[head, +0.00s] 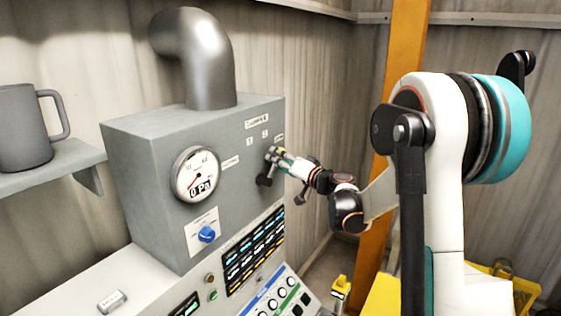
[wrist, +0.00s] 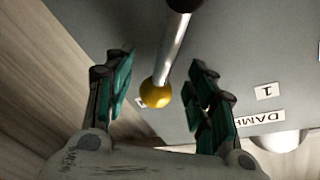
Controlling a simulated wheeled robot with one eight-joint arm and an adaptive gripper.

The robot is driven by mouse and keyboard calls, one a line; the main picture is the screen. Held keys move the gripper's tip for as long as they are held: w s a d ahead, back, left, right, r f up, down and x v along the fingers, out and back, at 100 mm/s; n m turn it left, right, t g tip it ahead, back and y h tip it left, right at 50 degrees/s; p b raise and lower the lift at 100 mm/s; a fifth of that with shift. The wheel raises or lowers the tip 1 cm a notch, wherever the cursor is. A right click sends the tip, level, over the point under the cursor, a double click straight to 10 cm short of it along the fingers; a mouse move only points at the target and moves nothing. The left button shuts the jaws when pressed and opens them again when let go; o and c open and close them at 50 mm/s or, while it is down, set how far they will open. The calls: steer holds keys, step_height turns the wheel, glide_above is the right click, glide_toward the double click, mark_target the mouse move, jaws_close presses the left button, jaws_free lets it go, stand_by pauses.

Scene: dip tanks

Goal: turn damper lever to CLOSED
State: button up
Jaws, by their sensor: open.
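The damper lever is a silver rod (wrist: 174,50) running from a dark hub (wrist: 184,4) on the grey panel to a yellow ball knob (wrist: 156,93). In the wrist view, my gripper (wrist: 157,90) is open, with one green-padded finger on each side of the knob. A gap shows on both sides, so the fingers look apart from it. In the head view my gripper (head: 277,161) is close to the panel face and hides much of the lever. A DAMPER label (head: 257,121) is above it, with small position labels that are too small to read fully.
The grey cabinet (head: 140,190) carries a round gauge (head: 196,174), a blue rotary knob (head: 207,234) and a thick duct (head: 209,70). Lit button rows (head: 254,250) lie below my gripper. A shelf with a grey mug (head: 22,130) is at left. An orange post (head: 400,50) stands behind my arm.

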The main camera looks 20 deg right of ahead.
jaws_close()
